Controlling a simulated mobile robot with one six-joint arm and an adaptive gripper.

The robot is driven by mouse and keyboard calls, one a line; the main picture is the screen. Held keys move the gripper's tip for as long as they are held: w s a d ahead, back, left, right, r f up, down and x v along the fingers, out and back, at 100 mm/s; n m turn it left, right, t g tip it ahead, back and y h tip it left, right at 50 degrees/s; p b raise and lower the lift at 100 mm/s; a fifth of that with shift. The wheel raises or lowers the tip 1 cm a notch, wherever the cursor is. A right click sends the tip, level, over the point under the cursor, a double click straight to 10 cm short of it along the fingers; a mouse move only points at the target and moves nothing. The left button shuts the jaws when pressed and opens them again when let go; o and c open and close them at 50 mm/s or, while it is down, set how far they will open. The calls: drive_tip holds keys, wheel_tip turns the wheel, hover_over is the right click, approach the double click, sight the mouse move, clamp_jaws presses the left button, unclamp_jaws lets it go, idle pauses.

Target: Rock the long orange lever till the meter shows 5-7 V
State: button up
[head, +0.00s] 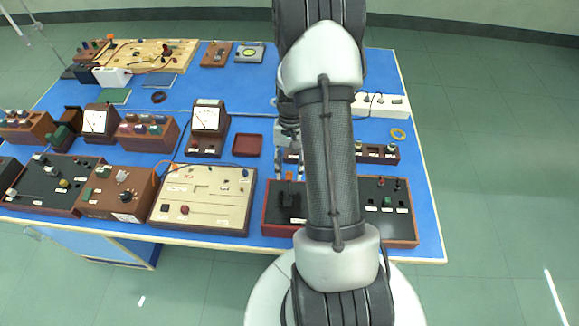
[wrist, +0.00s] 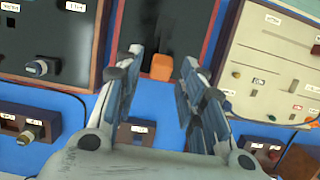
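The orange lever (wrist: 161,67) shows in the wrist view as a short block on a dark panel with a red-brown frame (wrist: 208,45). It appears between the two fingertips of my gripper (wrist: 160,60), with blue gaps on both sides. My gripper is open and points down at the panel; the depth between fingertips and lever is hard to judge. In the head view my gripper (head: 290,170) is over the back edge of the black panel (head: 282,216), partly hidden by my arm. Two white-faced meters, one at the left (head: 95,121) and one nearer (head: 207,117), stand behind; their readings are too small to read.
A cream panel (head: 205,215) stands just left of the black panel. A dark panel with knobs (head: 392,225) lies to the right. A small block with knobs (head: 377,153) and a power strip (head: 382,105) are behind. A red-brown tray (head: 248,145) sits left of my gripper.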

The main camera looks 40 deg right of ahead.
drive_tip(key=v, duration=1.2)
idle(1.2)
